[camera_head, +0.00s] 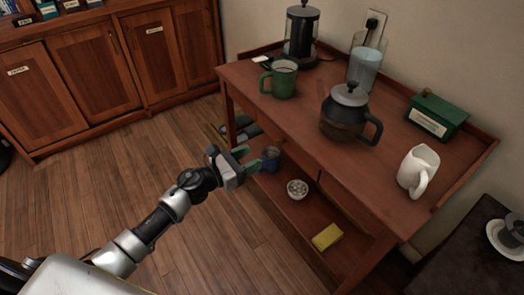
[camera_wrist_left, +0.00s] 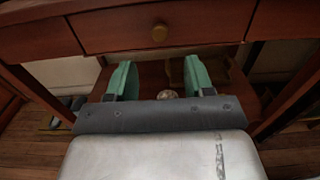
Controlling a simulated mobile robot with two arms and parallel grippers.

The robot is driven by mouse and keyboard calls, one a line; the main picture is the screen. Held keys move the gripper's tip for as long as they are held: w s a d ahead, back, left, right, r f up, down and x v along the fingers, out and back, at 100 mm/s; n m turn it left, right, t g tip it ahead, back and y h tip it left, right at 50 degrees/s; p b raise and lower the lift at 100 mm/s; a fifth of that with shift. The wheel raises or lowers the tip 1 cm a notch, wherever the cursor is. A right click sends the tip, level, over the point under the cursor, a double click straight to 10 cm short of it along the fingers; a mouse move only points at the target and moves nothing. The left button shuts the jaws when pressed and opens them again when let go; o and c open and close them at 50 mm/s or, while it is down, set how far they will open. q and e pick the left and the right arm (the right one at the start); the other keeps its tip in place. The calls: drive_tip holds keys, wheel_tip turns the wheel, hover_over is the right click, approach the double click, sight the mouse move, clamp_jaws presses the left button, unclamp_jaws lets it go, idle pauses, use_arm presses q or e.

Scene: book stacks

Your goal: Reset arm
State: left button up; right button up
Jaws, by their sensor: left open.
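My left gripper (camera_head: 246,160) reaches in from the left in the head view. It is in front of the wooden side table (camera_head: 308,120), below the tabletop's edge and near the lower shelf. In the left wrist view its two green fingers (camera_wrist_left: 155,80) are spread apart with nothing between them. Beyond them are the table's drawer front with a round knob (camera_wrist_left: 160,32) and, lower down, a small pale bowl (camera_wrist_left: 168,94). My right gripper is in neither view.
On the tabletop stand a green mug (camera_head: 284,80), a coffee pot (camera_head: 346,115), a white pitcher (camera_head: 418,170) and a green box (camera_head: 437,115). The lower shelf holds a blue mug (camera_head: 270,158), a patterned bowl (camera_head: 297,189) and a yellow sponge (camera_head: 327,237). Open wooden floor (camera_head: 110,165) lies left.

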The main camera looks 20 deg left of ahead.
use_arm(q)
drive_tip(key=shift+s+a, duration=0.3)
drive_tip(key=shift+s, duration=0.15)
